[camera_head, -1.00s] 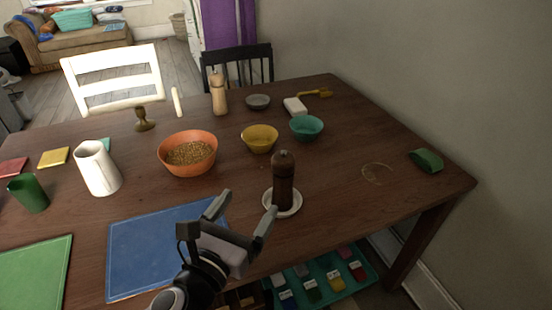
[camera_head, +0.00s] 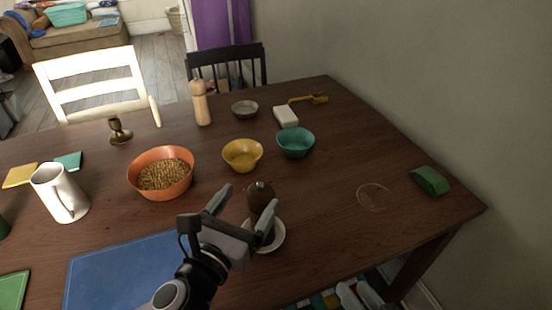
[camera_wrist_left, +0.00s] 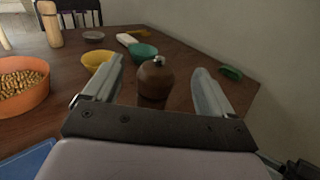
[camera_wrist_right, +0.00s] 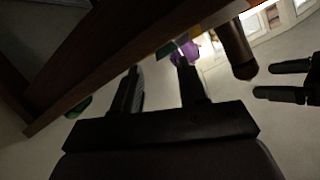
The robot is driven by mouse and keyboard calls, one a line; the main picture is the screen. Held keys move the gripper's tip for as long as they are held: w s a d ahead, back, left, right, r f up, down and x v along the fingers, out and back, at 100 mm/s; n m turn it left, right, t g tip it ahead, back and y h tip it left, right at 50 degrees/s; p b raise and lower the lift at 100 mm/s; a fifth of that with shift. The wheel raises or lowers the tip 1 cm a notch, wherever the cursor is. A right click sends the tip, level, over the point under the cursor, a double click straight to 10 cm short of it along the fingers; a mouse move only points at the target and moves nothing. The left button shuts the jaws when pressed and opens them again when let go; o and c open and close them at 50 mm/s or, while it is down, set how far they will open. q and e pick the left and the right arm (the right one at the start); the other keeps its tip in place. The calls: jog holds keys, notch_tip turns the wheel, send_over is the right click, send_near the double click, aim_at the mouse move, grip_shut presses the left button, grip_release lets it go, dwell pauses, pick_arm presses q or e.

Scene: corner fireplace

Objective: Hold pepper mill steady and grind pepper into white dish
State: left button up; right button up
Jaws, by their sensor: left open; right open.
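A dark brown pepper mill (camera_head: 259,192) stands upright on a small white dish (camera_head: 277,240) near the table's front edge. My left gripper (camera_head: 240,203) is open beside the mill and covers part of its body in the head view. In the left wrist view the mill's round top (camera_wrist_left: 156,78) shows between the two open fingers, with gaps on both sides. My right gripper (camera_wrist_right: 158,70) is open and empty in the right wrist view. A brown cylinder, probably the mill (camera_wrist_right: 237,50), and my left gripper's fingers (camera_wrist_right: 282,82) show to its right.
An orange bowl (camera_head: 140,182) of grain, a yellow bowl (camera_head: 242,155), a teal bowl (camera_head: 295,143) and a light wooden mill (camera_head: 201,103) stand behind. A blue mat (camera_head: 110,275) and white pitcher (camera_head: 58,192) are left. The table's right side is mostly clear.

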aim_at(256, 221)
jog(key=w+a+r+n+t+y, duration=0.2)
jog(key=w+a+r+n+y, duration=0.3)
jog(key=r+n, duration=0.3)
jog(key=w+a+r+n+t+y, duration=0.3)
jog(key=w+a+r+n+y, duration=0.25)
jog(key=r, duration=0.55)
jog(key=s+a+r+n+g+y, duration=0.25)
jog(key=a+r+n+g, duration=0.3)
jog(key=n+g, duration=0.85)
jog(key=s+a+r+n+g+y, duration=0.3)
jog(key=a+n+g, duration=0.55)
jog(key=n, duration=1.05)
pick_arm(q)
notch_tip(256, 221, down, 8)
jog(key=shift+w+f, duration=0.1)
jog(key=shift+f, duration=0.05)
jog(key=x, duration=0.7)
jog(key=shift+w+d, duration=0.15)
jog(key=shift+w, duration=0.05)
pick_arm(e)
jog(key=w+d+f+n+t+h, duration=0.3)
jog(key=w+d+h, duration=0.6)
jog(key=h, duration=0.7)
jog(key=d+n+t, duration=0.1)
jog(key=n+t, duration=0.1)
jog(key=shift+w+d+f+n, duration=0.15)
jog(key=shift+w+d+n, duration=0.2)
jog(key=shift+d, duration=0.05)
